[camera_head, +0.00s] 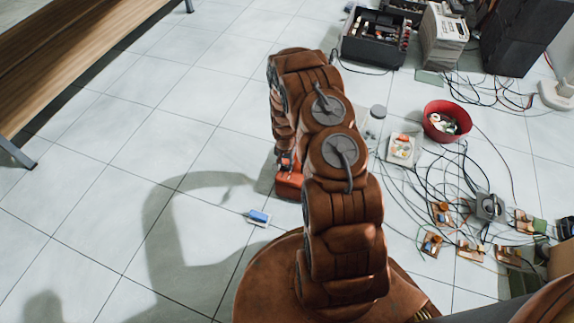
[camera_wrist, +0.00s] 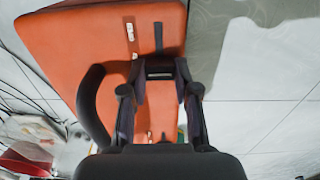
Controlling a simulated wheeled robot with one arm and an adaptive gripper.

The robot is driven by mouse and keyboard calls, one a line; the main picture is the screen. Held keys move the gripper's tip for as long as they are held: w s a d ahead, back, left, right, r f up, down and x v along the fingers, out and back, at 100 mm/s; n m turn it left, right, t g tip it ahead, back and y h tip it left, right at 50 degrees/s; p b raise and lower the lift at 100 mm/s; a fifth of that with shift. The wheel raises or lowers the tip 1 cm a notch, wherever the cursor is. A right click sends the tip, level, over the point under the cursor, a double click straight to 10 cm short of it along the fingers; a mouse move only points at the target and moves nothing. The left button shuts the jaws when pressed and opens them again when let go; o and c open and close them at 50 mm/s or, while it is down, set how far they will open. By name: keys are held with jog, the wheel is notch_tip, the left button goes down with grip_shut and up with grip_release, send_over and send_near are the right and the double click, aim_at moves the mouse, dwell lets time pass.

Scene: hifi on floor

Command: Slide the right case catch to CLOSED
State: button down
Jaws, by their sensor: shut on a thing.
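The orange case (camera_wrist: 85,40) fills the upper middle of the wrist view. It also shows in the head view (camera_head: 289,187), low on the floor and largely hidden behind my arm. A dark curved handle (camera_wrist: 88,105) stands out on its left side. A dark slot (camera_wrist: 158,36) and a small whitish label (camera_wrist: 130,32) lie on its face. My gripper (camera_wrist: 160,70) is at this face, its fingers shut on a small dark block, seemingly the catch, at the slot's lower end. A second label and slot show partly between the fingers. The label text is unreadable.
A small blue and white object (camera_head: 258,217) lies on the tiled floor. A red bowl (camera_head: 446,121), loose cables and small circuit boards (camera_head: 432,244) crowd the right. A wooden bench (camera_head: 60,55) stands at the upper left. The floor left of my arm is mostly clear.

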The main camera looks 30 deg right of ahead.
aim_at(285, 165)
jog(key=c, duration=0.8)
grip_release()
jog(key=shift+w+d, duration=0.1)
jog(key=shift+c, duration=0.2)
jog(key=shift+r, duration=0.1)
notch_tip(285, 165, up, 12)
